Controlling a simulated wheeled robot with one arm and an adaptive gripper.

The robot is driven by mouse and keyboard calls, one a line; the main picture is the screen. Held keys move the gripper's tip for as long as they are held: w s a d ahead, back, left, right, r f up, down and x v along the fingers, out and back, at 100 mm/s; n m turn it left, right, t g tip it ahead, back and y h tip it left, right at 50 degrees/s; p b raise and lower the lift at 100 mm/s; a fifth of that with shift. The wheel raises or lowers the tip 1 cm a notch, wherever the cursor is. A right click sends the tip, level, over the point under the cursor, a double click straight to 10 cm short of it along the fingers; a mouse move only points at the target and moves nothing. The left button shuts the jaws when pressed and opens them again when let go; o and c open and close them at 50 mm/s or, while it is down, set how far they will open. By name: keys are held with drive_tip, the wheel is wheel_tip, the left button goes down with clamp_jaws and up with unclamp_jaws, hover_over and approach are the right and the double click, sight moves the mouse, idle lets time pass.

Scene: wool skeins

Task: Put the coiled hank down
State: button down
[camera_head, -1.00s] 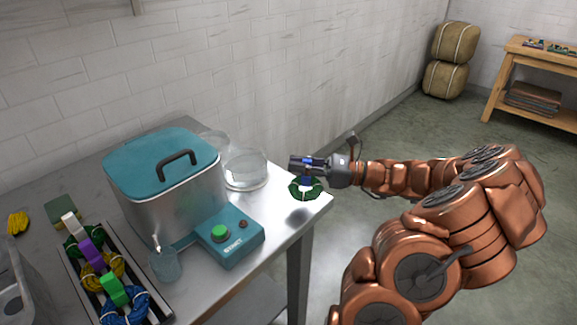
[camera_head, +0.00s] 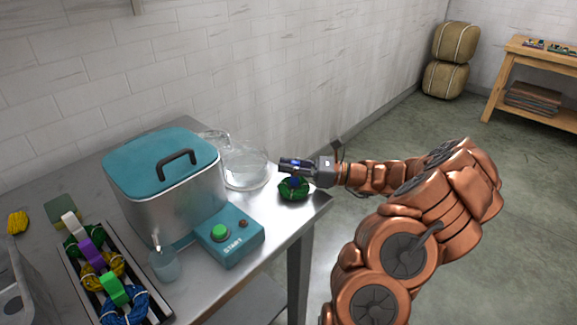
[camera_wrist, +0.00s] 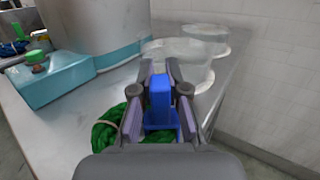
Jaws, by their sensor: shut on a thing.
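The coiled hank is green and hangs from a blue clip or tag. In the head view the green hank (camera_head: 293,191) is at the right front corner of the steel table, below my gripper (camera_head: 291,167). In the wrist view the blue clip (camera_wrist: 159,100) is between the fingers of my gripper (camera_wrist: 160,85), which is shut on it. The green hank (camera_wrist: 104,137) shows on both sides under the fingers. It is low over the tabletop; I cannot tell whether it touches.
A steel vat with a teal lid (camera_head: 163,158), a teal START box (camera_head: 229,237) and clear glass vessels (camera_head: 246,169) stand left of the hank. A rack (camera_head: 76,272) holds several clipped skeins at lower left. The table's right edge (camera_head: 322,203) is close to the hank.

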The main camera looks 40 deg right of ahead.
drive_tip(key=shift+f, duration=0.2)
drive_tip(key=c, duration=1.1)
unclamp_jaws()
drive_tip(key=shift+c, duration=0.2)
drive_tip(key=shift+r, duration=0.2)
drive_tip(key=shift+s+d, duration=0.25)
drive_tip(key=shift+d, duration=0.05)
drive_tip(key=v, duration=1.1)
drive_tip(key=shift+s+d, duration=0.1)
